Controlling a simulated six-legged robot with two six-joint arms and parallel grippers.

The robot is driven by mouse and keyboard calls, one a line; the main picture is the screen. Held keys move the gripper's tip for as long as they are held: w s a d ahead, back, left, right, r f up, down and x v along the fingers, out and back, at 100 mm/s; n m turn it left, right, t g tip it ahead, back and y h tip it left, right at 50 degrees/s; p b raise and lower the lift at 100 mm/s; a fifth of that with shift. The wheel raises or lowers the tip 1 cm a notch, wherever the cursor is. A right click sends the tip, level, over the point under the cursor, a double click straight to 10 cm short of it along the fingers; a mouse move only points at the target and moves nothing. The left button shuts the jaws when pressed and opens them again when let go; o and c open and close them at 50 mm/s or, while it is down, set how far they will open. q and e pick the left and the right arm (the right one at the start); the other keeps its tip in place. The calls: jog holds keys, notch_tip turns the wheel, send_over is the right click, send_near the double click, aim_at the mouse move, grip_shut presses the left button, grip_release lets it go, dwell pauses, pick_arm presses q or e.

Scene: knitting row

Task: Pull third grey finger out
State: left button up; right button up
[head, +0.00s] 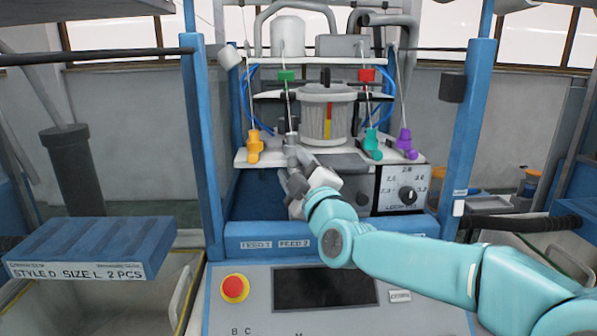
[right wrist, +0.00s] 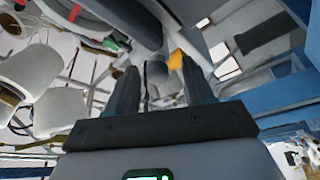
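A small grey finger (head: 291,139) stands on the white plate (head: 242,158), right of the yellow finger (head: 254,147) and left of the teal finger (head: 372,145) and purple finger (head: 404,143). My right gripper (head: 293,158) is right at the grey finger, low in front of it, and hides its lower part. In the right wrist view my right gripper (right wrist: 160,72) has its two dark fingers apart, with a grey piece (right wrist: 156,76) between them and gaps showing beside it. Contact cannot be made out. My left gripper is not in view.
A ribbed grey cylinder (head: 322,112) stands behind the row. Blue posts (head: 203,140) flank the machine. A dial panel (head: 405,190) is at the right, and a red button (head: 234,288) and dark screen (head: 322,288) are below. White cones (right wrist: 60,108) show in the wrist view.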

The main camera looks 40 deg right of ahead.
jog(key=shift+s+f, duration=0.1)
jog(key=shift+s, duration=0.15)
jog(key=b+v, duration=0.2)
jog(key=v, duration=1.4)
jog(key=shift+a, duration=0.2)
jog(key=shift+s, duration=0.2)
